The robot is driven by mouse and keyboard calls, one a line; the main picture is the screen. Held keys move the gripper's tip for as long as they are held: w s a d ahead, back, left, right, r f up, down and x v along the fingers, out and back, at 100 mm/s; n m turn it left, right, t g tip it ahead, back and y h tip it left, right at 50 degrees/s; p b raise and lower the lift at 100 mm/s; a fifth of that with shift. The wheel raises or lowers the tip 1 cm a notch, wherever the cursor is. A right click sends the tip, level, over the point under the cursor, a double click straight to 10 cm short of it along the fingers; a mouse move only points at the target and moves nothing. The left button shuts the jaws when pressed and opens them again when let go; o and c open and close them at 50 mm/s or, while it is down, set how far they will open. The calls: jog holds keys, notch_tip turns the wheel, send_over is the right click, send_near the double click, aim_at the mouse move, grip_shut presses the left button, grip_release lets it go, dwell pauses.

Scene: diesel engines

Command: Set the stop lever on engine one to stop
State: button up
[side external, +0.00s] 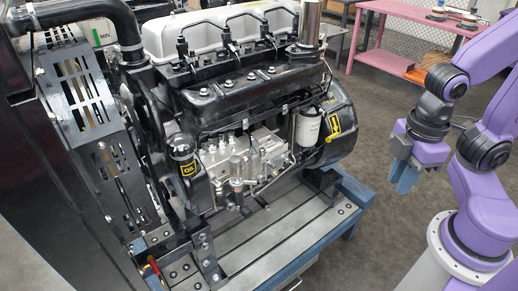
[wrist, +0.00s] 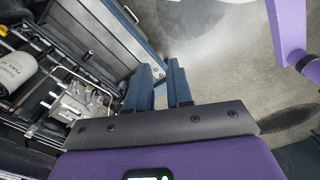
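One engine (side external: 250,90) stands on a blue-edged slotted bed in the side external view. Its silver injection pump (side external: 240,155) is on the near flank and shows in the wrist view (wrist: 85,103). I cannot pick out the stop lever for certain among the small parts around the pump. My gripper (side external: 403,180) is to the right of the engine, well apart from it, with its blue fingers pointing down. In the wrist view my gripper (wrist: 160,72) has a gap between its fingers and holds nothing.
A white filter (side external: 308,127) and a yellow-handled dipstick (side external: 329,139) sit at the pump's right. A red-tipped handle (side external: 153,264) is low at left. A black slotted guard (side external: 85,100) stands at left. A pink table (side external: 420,35) is behind. Grey floor lies open between engine and arm.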

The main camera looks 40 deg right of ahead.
jog(key=shift+w+a, duration=0.2)
jog(key=shift+w, duration=0.1)
grip_shut()
jog(key=w+a+n+h, duration=0.1)
jog(key=w+a, duration=0.3)
jog(key=w, duration=0.6)
jog(key=w+a+n+h, duration=0.2)
jog(key=w+a+n, duration=0.2)
jog(key=w, duration=0.7)
jog(key=w+a+n+h, duration=0.1)
jog(key=w+a+n, duration=0.1)
jog(key=w+a, duration=0.4)
jog(key=w, duration=0.5)
jog(key=shift+n+t+h, duration=0.3)
jog(key=shift+h, duration=0.1)
jog(key=shift+d, duration=0.1)
send_near(256, 148)
jog(key=s+f, duration=0.3)
jog(key=f, duration=0.1)
jog(key=shift+s+f, duration=0.2)
jog(key=shift+s, duration=0.15)
jog(key=shift+s+d, duration=0.1)
